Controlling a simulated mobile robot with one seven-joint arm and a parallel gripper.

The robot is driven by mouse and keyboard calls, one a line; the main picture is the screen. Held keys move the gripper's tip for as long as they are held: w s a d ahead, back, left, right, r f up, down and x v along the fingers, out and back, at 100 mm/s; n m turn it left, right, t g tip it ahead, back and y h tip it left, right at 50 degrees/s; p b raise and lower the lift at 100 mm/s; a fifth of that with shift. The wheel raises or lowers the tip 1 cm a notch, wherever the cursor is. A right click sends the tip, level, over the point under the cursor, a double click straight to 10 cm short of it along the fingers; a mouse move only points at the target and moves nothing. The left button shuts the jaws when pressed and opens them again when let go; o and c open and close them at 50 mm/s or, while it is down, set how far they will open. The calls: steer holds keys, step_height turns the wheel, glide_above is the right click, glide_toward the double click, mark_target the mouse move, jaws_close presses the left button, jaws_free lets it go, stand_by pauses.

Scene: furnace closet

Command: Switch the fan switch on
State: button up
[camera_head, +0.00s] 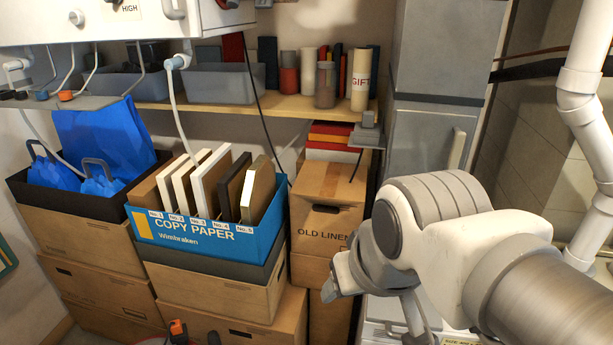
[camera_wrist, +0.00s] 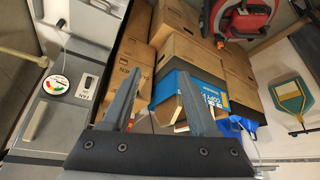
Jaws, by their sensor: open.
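The fan switch (camera_wrist: 88,86) shows in the wrist view as a small pale plate with a dark toggle and a label below it. It sits on a grey panel left of my gripper, right beside a round dial gauge (camera_wrist: 56,84). Whether the toggle is on or off is too small to tell. My gripper (camera_wrist: 160,72) is open and empty, its two grey fingers apart and clear of the switch. In the head view my arm covers most of the gripper, and I cannot make out the switch there.
A grey cabinet (camera_head: 433,60) with a handle stands behind my arm, and white pipes (camera_head: 578,110) run down at the right. Stacked cardboard boxes (camera_head: 216,295), a blue copy paper box (camera_head: 225,240) and a wooden shelf (camera_head: 270,107) fill the left and middle.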

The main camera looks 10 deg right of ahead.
steer(key=w+d+f+t+h+b, duration=0.1)
steer(key=w+d+f+t+b, duration=0.25)
steer(key=w+f, duration=0.4)
steer(key=w+d+f+t+h+b, duration=0.15)
steer(key=w+d+f+b, duration=0.25)
steer(key=w, duration=0.6)
steer(key=w+d+f+t+b, duration=0.35)
steer(key=w+f, duration=0.25)
steer(key=w, duration=0.3)
steer(key=s+d+f+m+t+h+b, duration=0.3)
steer(key=d+f+m+t+h+b, duration=0.35)
steer(key=d+f, duration=0.55)
steer(key=shift+n+h, duration=0.5)
steer(key=shift+n, duration=0.15)
steer(key=x, duration=0.5)
steer(key=b+x, duration=0.1)
steer(key=x, duration=1.1)
steer(key=shift+w+d+r+b, duration=0.1)
steer(key=shift+d+b, duration=0.25)
jaws_close()
